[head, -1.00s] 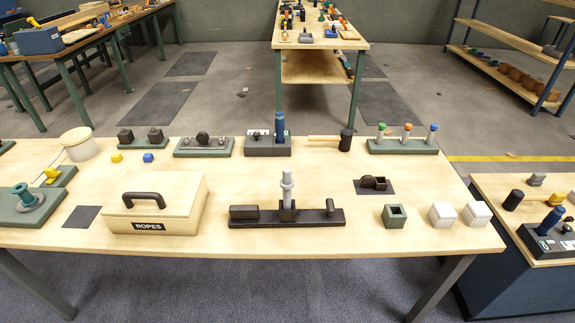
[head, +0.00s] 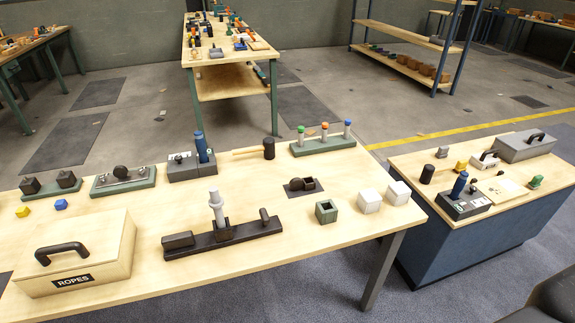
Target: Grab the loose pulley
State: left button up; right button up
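A small dark piece with a round, hollow-looking end (head: 307,184) lies on a dark square pad at the right of the near table. It may be the loose pulley, but it is too small to be sure. A dark round wheel-like piece (head: 121,172) sits upright on a green base with a metal rail, farther back on the left. A dark bar fixture with a grey upright post (head: 217,208) stands at the front middle of the table. Neither of my grippers is in view.
The near table (head: 150,229) also holds a ROPES box (head: 77,262), a green hollow block (head: 326,211), white cubes (head: 369,200), a mallet (head: 268,148) and a green rack of coloured pegs (head: 324,143). A blue-sided bench (head: 440,240) stands to the right, across a floor gap.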

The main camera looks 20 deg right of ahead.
aim_at(302, 183)
jog(key=i+l, duration=0.1)
jog(key=i, duration=0.3)
jog(key=z, duration=2.05)
